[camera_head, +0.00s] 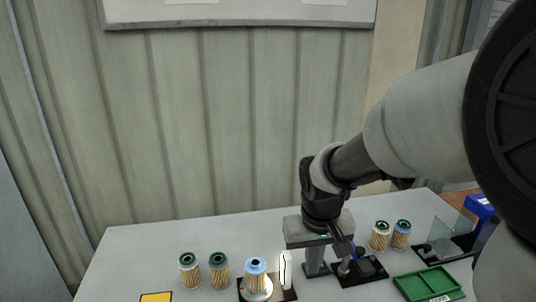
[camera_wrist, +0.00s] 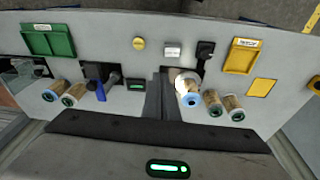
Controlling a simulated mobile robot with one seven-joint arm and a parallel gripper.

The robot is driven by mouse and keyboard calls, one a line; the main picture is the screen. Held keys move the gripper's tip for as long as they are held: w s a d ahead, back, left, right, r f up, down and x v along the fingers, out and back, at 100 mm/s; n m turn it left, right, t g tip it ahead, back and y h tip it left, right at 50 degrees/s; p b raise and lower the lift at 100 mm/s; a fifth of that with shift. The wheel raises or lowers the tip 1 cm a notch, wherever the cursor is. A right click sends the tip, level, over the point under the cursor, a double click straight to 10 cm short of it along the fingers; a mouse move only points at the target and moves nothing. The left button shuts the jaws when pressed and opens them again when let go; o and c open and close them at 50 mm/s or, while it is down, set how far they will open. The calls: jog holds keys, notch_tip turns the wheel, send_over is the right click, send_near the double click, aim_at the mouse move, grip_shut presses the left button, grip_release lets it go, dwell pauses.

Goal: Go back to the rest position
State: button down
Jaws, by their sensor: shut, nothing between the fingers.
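My gripper (camera_head: 316,268) hangs from the arm over the middle of the table, shut and empty. In the wrist view its fingers (camera_wrist: 158,98) show in the centre. Just left of it in the head view, a blue-topped filter cartridge (camera_head: 256,280) stands upright on a dark base; the wrist view shows this cartridge too (camera_wrist: 189,92). The gripper appears apart from it. Two green-topped cartridges (camera_head: 189,272) (camera_head: 218,271) stand further left. A green-topped (camera_head: 380,237) and a blue-topped cartridge (camera_head: 401,236) stand at the right.
A black fixture (camera_head: 360,270) with a blue lever (camera_wrist: 97,90) stands right of the gripper. A green tray (camera_head: 428,285) lies at the front right, near a clear upright panel (camera_head: 449,236) and a blue bin (camera_head: 481,207). The wrist view shows a yellow tray (camera_wrist: 243,56). The back-left table is clear.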

jog(key=s+d+r+m+t, duration=0.1)
jog(key=s+d+r+t, duration=0.2)
jog(key=s+r, duration=0.8)
jog(key=s+d, duration=0.1)
jog(key=s, duration=0.2)
jog(key=shift+r, duration=0.4)
